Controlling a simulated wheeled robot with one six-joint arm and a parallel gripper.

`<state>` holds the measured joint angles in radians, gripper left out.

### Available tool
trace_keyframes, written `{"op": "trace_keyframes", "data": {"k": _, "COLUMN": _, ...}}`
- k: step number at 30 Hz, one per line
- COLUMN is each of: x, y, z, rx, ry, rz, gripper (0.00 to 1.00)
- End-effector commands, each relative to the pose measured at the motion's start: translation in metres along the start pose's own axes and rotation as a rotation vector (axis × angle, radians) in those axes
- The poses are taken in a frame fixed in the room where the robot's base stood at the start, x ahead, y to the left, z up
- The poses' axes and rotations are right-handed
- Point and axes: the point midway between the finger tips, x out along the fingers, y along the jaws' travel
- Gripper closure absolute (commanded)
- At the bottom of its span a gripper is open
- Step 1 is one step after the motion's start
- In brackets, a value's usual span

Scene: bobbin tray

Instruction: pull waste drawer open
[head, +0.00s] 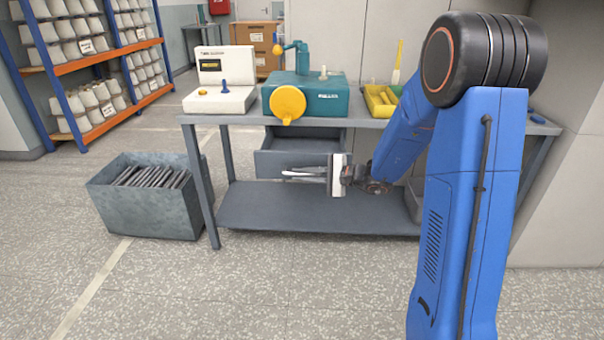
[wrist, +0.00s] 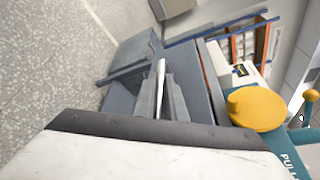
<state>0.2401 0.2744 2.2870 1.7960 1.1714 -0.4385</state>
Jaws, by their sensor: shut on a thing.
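The grey waste drawer (head: 268,163) sits under the workbench top. Its front stands out from the bench, and its dark inside shows above the front edge. My gripper (head: 300,172) reaches in from the right, at the drawer front. In the wrist view, my gripper (wrist: 163,82) has its two grey fingers closed around a pale bar, the drawer handle (wrist: 160,72). The drawer front (wrist: 203,85) shows just beyond the fingers.
The workbench (head: 225,118) carries a white device (head: 220,97), a teal machine with a yellow disc (head: 320,98) and a yellow tray (head: 372,106). A grey bin (head: 150,213) holding dark flat pieces stands left of the bench. The floor in front is clear.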

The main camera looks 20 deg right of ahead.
Motion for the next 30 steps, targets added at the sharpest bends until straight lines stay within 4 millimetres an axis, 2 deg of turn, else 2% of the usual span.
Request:
{"op": "trace_keyframes", "data": {"k": 11, "x": -0.001, "y": 0.001, "z": 0.0, "rx": 0.0, "ry": 0.002, "rz": 0.0, "gripper": 1.0}}
{"op": "trace_keyframes", "data": {"k": 12, "x": -0.001, "y": 0.001, "z": 0.0, "rx": 0.0, "ry": 0.002, "rz": 0.0, "gripper": 0.84}}
{"op": "trace_keyframes", "data": {"k": 14, "x": -0.001, "y": 0.001, "z": 0.0, "rx": 0.0, "ry": 0.002, "rz": 0.0, "gripper": 0.71}}
{"op": "trace_keyframes", "data": {"k": 24, "x": -0.002, "y": 0.001, "z": 0.001, "rx": 0.0, "ry": 0.001, "rz": 0.0, "gripper": 0.71}}
{"op": "trace_keyframes", "data": {"k": 30, "x": -0.021, "y": 0.0, "z": 0.0, "rx": 0.0, "ry": 0.004, "rz": -0.002, "gripper": 0.71}}
